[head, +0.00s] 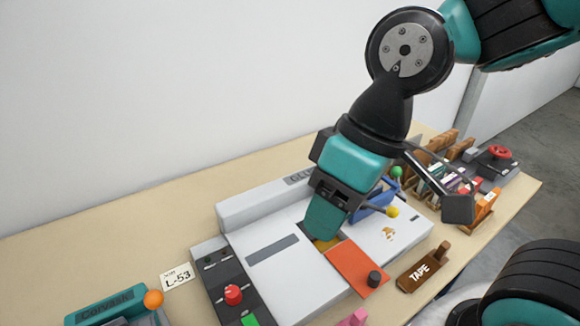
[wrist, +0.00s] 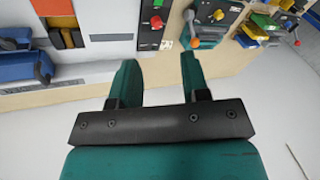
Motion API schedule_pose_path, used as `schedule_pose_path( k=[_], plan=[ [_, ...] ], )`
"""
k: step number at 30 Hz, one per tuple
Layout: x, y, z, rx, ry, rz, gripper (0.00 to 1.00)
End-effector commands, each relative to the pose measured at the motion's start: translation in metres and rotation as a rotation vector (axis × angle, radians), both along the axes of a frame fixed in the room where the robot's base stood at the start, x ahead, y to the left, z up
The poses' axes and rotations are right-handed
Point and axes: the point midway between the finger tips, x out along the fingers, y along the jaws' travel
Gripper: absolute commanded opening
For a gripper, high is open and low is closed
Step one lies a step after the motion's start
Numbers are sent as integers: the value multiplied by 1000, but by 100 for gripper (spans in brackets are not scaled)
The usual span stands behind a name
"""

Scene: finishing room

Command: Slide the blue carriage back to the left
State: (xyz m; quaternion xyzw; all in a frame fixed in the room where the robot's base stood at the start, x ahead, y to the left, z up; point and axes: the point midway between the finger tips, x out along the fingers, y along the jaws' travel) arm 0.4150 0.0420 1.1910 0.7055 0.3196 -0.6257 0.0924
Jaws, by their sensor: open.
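The blue carriage (head: 372,207) is a blue frame on the right half of the white machine (head: 270,262), partly hidden behind my gripper in the head view. A blue part, seemingly the carriage, shows at the left edge of the wrist view (wrist: 22,68). My gripper (head: 322,220) points down over the middle of the machine, to the left of the visible blue part. In the wrist view my gripper (wrist: 158,78) has its two fingers apart with nothing between them. I cannot tell from the head view whether a finger touches the carriage.
An orange plate (head: 352,262) with a dark knob lies in front of my gripper. A yellow knob (head: 392,211) and a green knob (head: 396,172) stand near the carriage. A control panel (head: 218,277) is at the left, a TAPE block (head: 421,270) at the right front.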

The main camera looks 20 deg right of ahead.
Motion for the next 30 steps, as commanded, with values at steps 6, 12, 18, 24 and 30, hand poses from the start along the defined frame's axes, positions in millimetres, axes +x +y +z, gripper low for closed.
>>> schedule_pose_path(
  k=[6,12,18,24,30],
  plan=[
    [118,-40,9,-181,-16,-160,42],
    [223,-97,-6,-384,-11,-316,42],
    [268,-137,-24,-498,5,-406,42],
    [274,-148,-42,-521,12,-424,42],
    [274,-157,-81,-520,15,-424,42]
  ],
)
